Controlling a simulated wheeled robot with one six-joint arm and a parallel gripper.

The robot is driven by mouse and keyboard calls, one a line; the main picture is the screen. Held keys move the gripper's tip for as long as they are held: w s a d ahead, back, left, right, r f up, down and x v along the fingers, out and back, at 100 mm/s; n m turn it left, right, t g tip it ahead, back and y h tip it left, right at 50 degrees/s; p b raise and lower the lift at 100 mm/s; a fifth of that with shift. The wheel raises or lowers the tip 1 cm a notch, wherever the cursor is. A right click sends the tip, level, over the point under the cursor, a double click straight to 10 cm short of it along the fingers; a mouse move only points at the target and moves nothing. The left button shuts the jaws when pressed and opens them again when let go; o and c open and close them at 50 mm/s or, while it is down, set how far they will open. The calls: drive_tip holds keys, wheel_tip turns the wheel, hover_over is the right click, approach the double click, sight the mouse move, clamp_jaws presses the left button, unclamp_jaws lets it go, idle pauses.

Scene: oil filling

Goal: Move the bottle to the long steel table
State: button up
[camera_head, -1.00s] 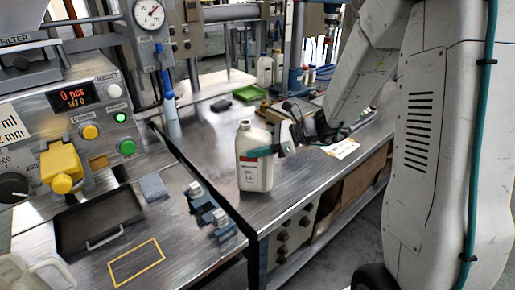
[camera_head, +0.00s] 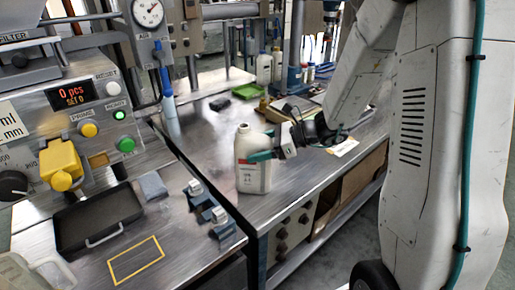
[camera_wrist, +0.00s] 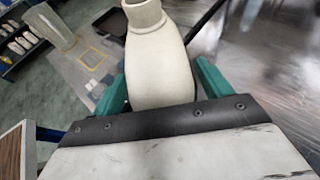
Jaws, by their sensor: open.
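The white bottle (camera_head: 253,173), with a red and white label and no cap visible, stands upright on the long steel table (camera_head: 205,140) near its front left corner. My gripper (camera_head: 262,157) reaches in from the right at the bottle's upper body. In the wrist view the bottle (camera_wrist: 158,60) stands between the two green fingers of my gripper (camera_wrist: 160,85), with a finger on each side. The fingers are open; whether either one touches the bottle cannot be told.
The filling machine (camera_head: 75,100) stands at the left, with a black tray (camera_head: 98,220) and a yellow outlined square (camera_head: 136,262) before it. A clamp fixture (camera_head: 212,208) sits near the bottle. Other bottles (camera_head: 264,68) and a green tray (camera_head: 221,103) are farther back.

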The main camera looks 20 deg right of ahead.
drive_tip(key=v, duration=1.1)
drive_tip(key=s+a+r+n+g+h, duration=0.2)
drive_tip(key=s+a+r+n+g, duration=0.1)
drive_tip(key=s+a+n, duration=0.25)
drive_tip(key=s+a+r+n+g+h, duration=0.1)
drive_tip(key=s+a+r+n+g, duration=0.25)
drive_tip(key=s+n, duration=0.3)
drive_tip(key=s+d+r+n+t+h, duration=0.1)
drive_tip(key=s+d+r+n+h, duration=0.1)
drive_tip(key=s+n+h, duration=0.6)
drive_tip(key=s+n, duration=0.3)
drive_tip(key=s, duration=0.2)
drive_tip(key=shift+d+n+t+h, duration=0.25)
drive_tip(key=shift+n+t+h, duration=0.05)
drive_tip(key=shift+t+h, duration=0.1)
drive_tip(key=shift+a, duration=0.15)
